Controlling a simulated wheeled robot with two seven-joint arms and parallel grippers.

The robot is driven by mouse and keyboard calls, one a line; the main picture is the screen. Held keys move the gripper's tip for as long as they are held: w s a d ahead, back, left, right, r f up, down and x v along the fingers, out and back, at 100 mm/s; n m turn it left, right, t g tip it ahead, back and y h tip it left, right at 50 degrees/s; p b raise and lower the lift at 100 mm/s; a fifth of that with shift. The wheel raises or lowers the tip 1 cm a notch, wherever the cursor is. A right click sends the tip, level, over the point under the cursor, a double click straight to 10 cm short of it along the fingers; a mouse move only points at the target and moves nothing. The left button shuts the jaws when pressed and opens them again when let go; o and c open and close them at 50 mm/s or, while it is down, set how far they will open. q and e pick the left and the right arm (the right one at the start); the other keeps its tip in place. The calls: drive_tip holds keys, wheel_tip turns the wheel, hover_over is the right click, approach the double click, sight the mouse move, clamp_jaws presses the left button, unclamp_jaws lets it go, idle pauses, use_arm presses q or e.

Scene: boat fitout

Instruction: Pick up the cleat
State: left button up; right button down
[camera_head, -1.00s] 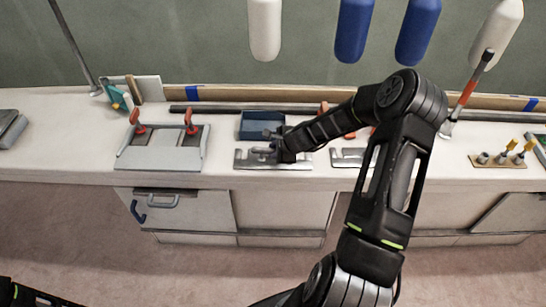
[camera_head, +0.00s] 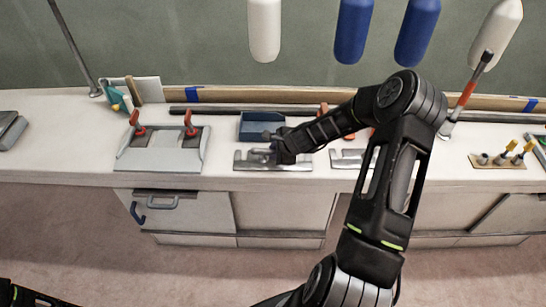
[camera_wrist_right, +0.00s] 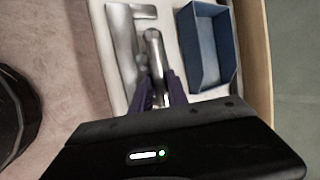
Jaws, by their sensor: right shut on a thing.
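My right gripper (camera_head: 274,146) is over the front of the bench, at a grey metal plate with notches (camera_head: 245,162). In the right wrist view its two dark purple fingers (camera_wrist_right: 162,86) are shut on the cleat (camera_wrist_right: 154,48), a shiny rounded metal bar. The cleat lies lengthwise beside the flat plate (camera_wrist_right: 121,45); I cannot tell whether it touches the bench. In the head view the gripper and wrist hide most of the cleat. My left gripper is out of view; only a piece of dark arm shows at the bottom left.
A blue open bin (camera_head: 253,129) stands just behind the gripper. A grey fixture with red-handled clamps (camera_head: 160,158) is to the left. Another metal plate (camera_head: 345,160) lies to the right. A board with yellow-topped pieces (camera_head: 500,163) is farther right. Blue and white fenders (camera_head: 353,30) hang above.

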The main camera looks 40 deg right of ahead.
sight(273, 151)
drive_tip(key=shift+r, duration=0.15)
drive_tip(key=shift+r, duration=0.5)
wheel_tip(273, 151, up, 9)
drive_tip(key=p, duration=0.2)
drive_tip(key=shift+w+a+f+b, duration=0.15)
drive_tip(key=shift+w+b, duration=0.1)
drive_tip(key=shift+b, duration=0.15)
